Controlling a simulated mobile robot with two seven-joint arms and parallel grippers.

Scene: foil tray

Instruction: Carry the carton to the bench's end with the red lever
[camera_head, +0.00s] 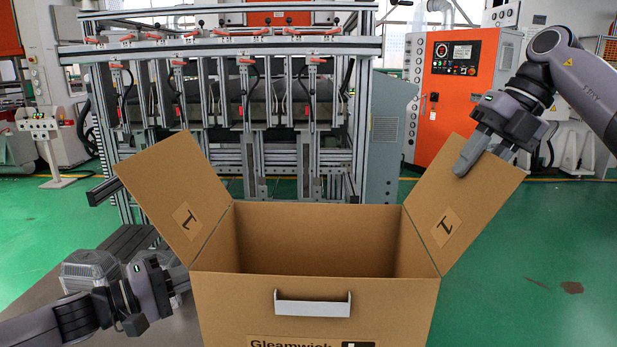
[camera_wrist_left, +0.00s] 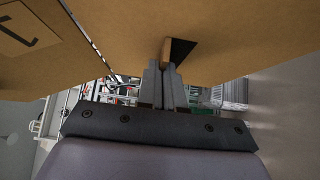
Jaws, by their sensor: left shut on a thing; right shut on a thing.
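The carton (camera_head: 315,312) is a brown open-topped box in the lower middle of the head view, with its side flaps spread outward. A white handle is on its front. In the left wrist view the carton wall (camera_wrist_left: 225,35) fills the top and has a dark hand slot. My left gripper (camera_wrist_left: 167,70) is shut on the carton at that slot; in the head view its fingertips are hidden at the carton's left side. My right gripper (camera_head: 472,153) is shut on the carton's right flap (camera_head: 462,212). The carton's floor is hidden.
A grey bench top (camera_head: 128,243) runs along the lower left. A silvery ridged tray (camera_head: 92,272) lies there behind my left gripper. A metal clamp frame (camera_head: 225,50) with several red levers stands behind the carton. Green floor (camera_head: 540,270) is open at the right.

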